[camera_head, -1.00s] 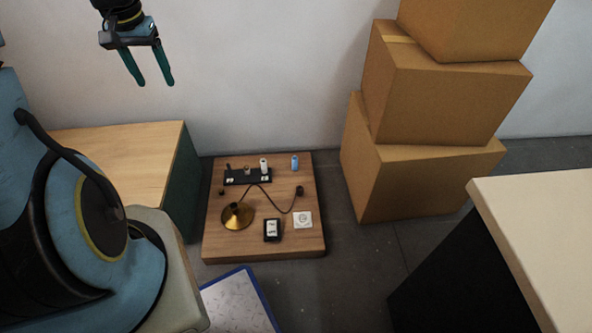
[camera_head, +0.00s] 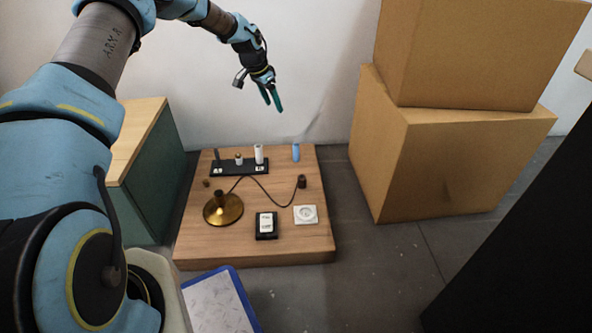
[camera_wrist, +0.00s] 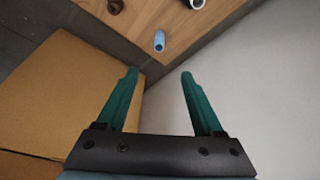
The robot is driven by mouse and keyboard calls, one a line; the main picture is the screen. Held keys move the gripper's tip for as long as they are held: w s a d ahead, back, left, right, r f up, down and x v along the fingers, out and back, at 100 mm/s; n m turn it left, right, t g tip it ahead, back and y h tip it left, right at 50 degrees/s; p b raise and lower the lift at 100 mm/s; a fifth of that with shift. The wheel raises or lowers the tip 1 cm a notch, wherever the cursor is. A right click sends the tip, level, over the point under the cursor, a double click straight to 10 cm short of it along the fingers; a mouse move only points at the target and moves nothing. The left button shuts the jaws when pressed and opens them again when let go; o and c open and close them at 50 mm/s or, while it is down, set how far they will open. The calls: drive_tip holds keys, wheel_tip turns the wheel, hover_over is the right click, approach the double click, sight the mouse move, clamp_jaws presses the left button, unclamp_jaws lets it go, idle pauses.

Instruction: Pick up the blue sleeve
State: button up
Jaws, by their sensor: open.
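The blue sleeve (camera_head: 296,152) stands upright near the back right of the low wooden board (camera_head: 190,232). In the wrist view the blue sleeve (camera_wrist: 159,41) shows beyond the fingertips, near the board's edge, roughly between the two fingers. My gripper (camera_head: 274,108) is above the back of the board, a little left of and higher than the sleeve. It is open and empty, its green fingers apart in the wrist view (camera_wrist: 158,75). Nothing touches the sleeve.
A black rack (camera_head: 228,168) with a white sleeve (camera_head: 259,154) stands left of the blue one. A brass lamp base (camera_head: 223,210), black device (camera_head: 266,226) and white socket plate (camera_head: 306,215) sit in front. Cardboard boxes (camera_head: 440,160) stand right; the wall is close behind.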

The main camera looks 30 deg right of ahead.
drive_tip(key=m+b, duration=0.1)
drive_tip(key=b, duration=0.5)
approach(295, 148)
drive_tip(key=w, duration=0.1)
drive_tip(key=shift+h, duration=0.4)
drive_tip(key=b+x, duration=0.7)
drive_tip(key=x, duration=0.4)
drive_tip(key=shift+s+a+f+b, duration=0.1)
drive_tip(key=shift+a+f+b, duration=0.05)
drive_tip(key=shift+b, duration=0.2)
drive_tip(key=shift+c, duration=0.3)
clamp_jaws()
